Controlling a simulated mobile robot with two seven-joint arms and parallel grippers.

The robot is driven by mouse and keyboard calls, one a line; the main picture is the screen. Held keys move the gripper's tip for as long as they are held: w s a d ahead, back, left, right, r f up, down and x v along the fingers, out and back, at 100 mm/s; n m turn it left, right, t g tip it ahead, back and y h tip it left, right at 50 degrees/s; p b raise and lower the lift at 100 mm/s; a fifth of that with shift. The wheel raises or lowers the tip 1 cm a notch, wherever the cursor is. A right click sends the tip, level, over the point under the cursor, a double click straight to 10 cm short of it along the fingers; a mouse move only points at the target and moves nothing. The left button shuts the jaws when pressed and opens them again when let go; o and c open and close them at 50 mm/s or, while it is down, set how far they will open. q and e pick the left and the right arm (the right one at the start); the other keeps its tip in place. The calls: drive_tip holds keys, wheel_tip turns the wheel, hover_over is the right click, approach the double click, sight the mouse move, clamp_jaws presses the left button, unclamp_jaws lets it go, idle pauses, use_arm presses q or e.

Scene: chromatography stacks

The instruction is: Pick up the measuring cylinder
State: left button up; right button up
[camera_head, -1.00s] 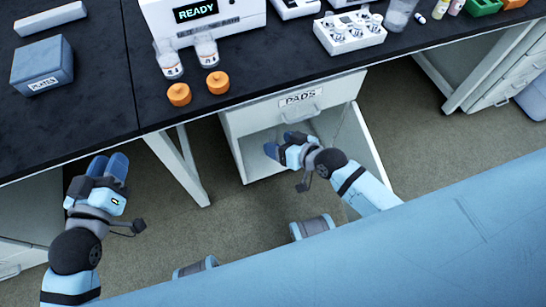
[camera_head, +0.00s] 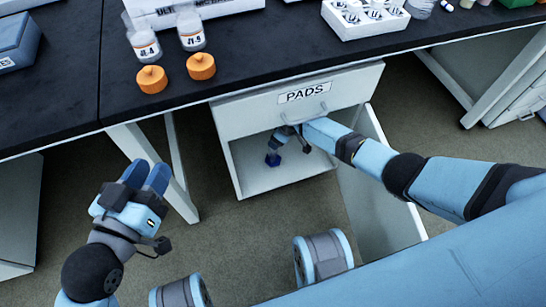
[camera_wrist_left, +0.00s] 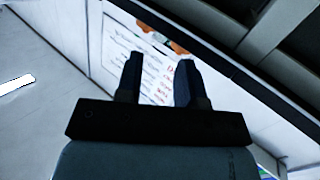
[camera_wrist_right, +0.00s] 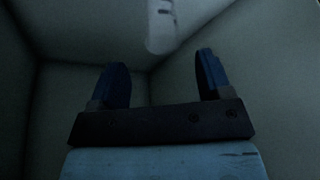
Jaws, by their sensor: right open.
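My right gripper (camera_head: 289,152) reaches into the open cupboard under the drawer marked PADS. In the right wrist view its fingers (camera_wrist_right: 160,82) are wide apart with nothing between them. Beyond them a pale, rounded, upright thing (camera_wrist_right: 161,26) with a small dark mark shows at the top; it may be the measuring cylinder, and its upper part is cut off. The head view does not show it. My left gripper (camera_head: 149,178) is empty in front of the bench, its fingers a little apart, also in the left wrist view (camera_wrist_left: 157,80).
The cupboard (camera_head: 258,182) has close side walls, and its door (camera_head: 375,190) stands open at the right. The PADS drawer (camera_head: 240,118) is just above my right arm. Two labelled bottles (camera_head: 143,46) and orange caps (camera_head: 201,66) stand on the black bench.

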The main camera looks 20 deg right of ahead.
sight(273, 152)
use_arm(q)
drive_tip(key=m+b, duration=0.1)
drive_tip(key=w+a+m+t+b, duration=0.1)
drive_tip(key=b, duration=0.1)
drive_tip(key=w+m+h+b, duration=0.1)
drive_tip(key=b, duration=0.1)
drive_tip(key=shift+w+a+r+m+t, duration=0.25)
drive_tip(key=shift+a+r+m+t, duration=0.05)
drive_tip(key=shift+a+t, duration=0.1)
use_arm(e)
drive_tip(key=x, duration=0.7)
drive_tip(key=shift+s, duration=0.3)
drive_tip(key=shift+f, duration=0.1)
drive_tip(key=c, duration=1.3)
